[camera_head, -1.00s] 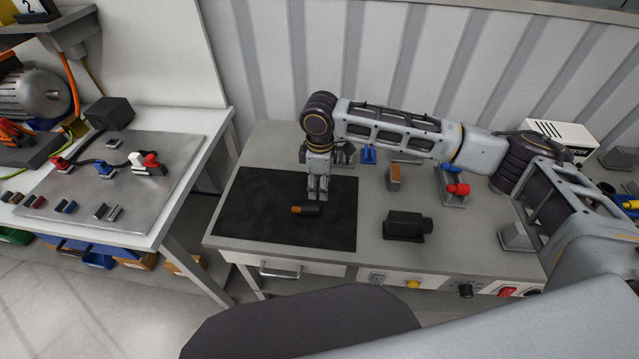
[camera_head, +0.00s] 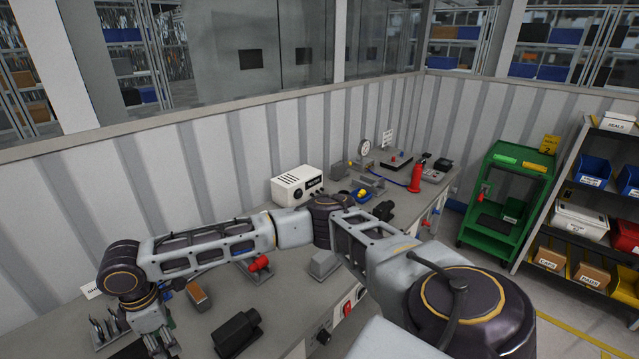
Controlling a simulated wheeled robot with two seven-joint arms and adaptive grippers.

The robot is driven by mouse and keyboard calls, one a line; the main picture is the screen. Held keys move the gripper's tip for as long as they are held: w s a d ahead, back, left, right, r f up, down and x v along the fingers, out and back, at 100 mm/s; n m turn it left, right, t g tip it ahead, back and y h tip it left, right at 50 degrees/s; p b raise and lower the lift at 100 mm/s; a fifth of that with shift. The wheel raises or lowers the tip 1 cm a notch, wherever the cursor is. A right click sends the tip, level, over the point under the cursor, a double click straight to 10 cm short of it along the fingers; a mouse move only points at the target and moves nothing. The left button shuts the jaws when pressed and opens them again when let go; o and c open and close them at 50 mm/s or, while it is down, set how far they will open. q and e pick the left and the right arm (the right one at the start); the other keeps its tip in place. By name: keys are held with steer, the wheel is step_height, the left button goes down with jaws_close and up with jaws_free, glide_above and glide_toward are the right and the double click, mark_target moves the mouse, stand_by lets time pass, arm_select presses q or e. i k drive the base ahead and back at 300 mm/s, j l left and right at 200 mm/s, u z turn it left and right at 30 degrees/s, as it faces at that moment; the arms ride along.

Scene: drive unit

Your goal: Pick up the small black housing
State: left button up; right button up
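A black block-shaped part (camera_head: 237,332), which may be the small black housing, lies on the grey bench (camera_head: 205,318) near the bottom of the view. My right gripper (camera_head: 162,347) hangs down to the left of it at the lower edge of the picture, apart from it. Its fingertips are partly cut off by the frame edge, so I cannot tell whether it is open or holds anything. A corner of the dark mat (camera_head: 130,350) shows under the gripper. My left gripper is not in view.
A brown-orange block (camera_head: 197,294), a red-knobbed fixture (camera_head: 258,265) and a grey block (camera_head: 323,264) stand on the bench beneath my arm. A white tester box (camera_head: 297,186) is behind. A green cart (camera_head: 508,200) and a shelf with bins (camera_head: 590,205) stand at the right.

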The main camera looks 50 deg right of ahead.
mark_target(381, 212)
steer(key=z, duration=2.25)
